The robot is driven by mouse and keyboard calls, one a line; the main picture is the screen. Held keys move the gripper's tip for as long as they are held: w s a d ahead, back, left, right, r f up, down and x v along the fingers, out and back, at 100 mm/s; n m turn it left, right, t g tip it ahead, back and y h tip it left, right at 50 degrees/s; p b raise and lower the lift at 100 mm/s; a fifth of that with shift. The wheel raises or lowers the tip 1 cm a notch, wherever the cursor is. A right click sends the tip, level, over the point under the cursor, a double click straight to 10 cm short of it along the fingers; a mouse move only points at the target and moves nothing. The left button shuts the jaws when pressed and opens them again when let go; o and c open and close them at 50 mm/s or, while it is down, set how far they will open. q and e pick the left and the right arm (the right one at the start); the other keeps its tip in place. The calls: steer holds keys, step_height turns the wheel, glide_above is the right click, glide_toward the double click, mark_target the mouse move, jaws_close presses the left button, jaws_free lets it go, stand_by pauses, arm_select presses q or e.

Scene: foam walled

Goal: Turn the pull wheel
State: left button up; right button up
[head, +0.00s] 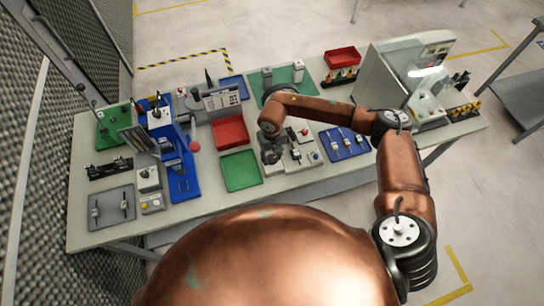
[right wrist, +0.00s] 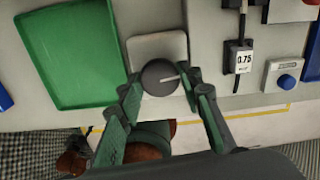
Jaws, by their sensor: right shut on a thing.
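The pull wheel (right wrist: 158,76) is a dark round knob with a white pointer line. It sits on a pale square plate (right wrist: 150,45) on the table. In the right wrist view the pointer line runs to the right. My right gripper (right wrist: 163,82) has one green-padded finger on each side of the wheel and is shut on it. In the head view my right gripper (head: 270,146) is over the pale plates at the table's front middle and hides most of the wheel. My left gripper is not in view.
A green tray (head: 241,171) lies left of the wheel, with a red tray (head: 230,132) behind it. A blue tray (head: 344,143) with small parts lies to the right. A blue push button (right wrist: 287,81) and a black part labelled 0.75 (right wrist: 238,65) stand right of the wheel.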

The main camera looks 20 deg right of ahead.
mark_target(272, 158)
steer(key=o, duration=1.2)
steer(key=shift+c, duration=0.2)
step_height(272, 158, up, 12)
steer(key=shift+a, duration=0.1)
